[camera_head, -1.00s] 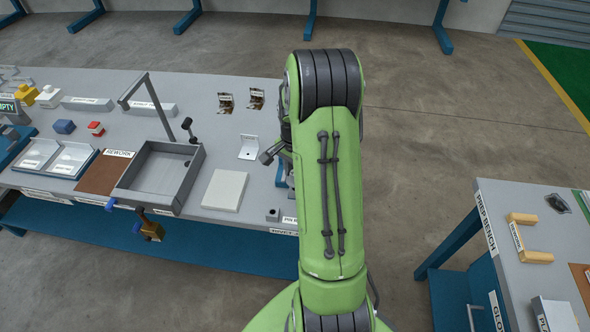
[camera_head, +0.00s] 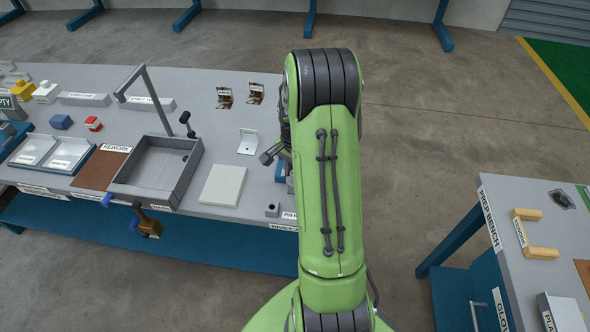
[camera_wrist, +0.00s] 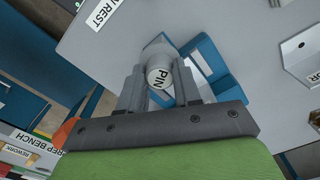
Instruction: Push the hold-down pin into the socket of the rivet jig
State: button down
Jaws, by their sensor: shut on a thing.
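I cannot see the socket or tell whether the pin touches the jig.
A light bracket (camera_wrist: 300,52) stands right of the jig in the wrist view; it also shows in the head view (camera_head: 248,142). A white slab (camera_head: 222,186), a grey tray (camera_head: 190,178) and a small pin rest block (camera_head: 272,210) are nearby. The prep bench (camera_head: 488,218) stands right.

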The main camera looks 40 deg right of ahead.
jog(key=shift+f+b, duration=0.35)
jog(key=shift+f, duration=0.15)
jog(key=c, duration=0.7)
grip_release()
jog(key=shift+r, duration=0.1)
notch_tip(320, 180, up, 16)
jog(key=p, duration=0.3)
jog(key=shift+p, duration=0.4)
jog(key=shift+f, duration=0.2)
jog(key=s+a+r+n+t+h, duration=0.1)
jog(key=s+a+r+n, duration=0.3)
jog(key=a, duration=0.4)
jog(key=s+a+r+n+t, duration=0.1)
jog(key=a+r+n+t, duration=0.1)
jog(key=a+r+n, duration=0.4)
jog(key=s+a+n+t, duration=0.1)
jog(key=s+a+n, duration=0.1)
jog(key=s+a, duration=0.1)
jog(key=s+a+n, duration=0.2)
jog(key=s+a, duration=0.1)
jog(key=s, duration=0.1)
jog(key=s+a+f+n+t+y, duration=0.1)
jog(key=s+a+n, duration=0.1)
jog(key=s+a, duration=0.1)
jog(key=shift+s+a+t, duration=0.1)
jog(key=shift+s+t, duration=0.15)
jog(key=shift+t, duration=0.05)
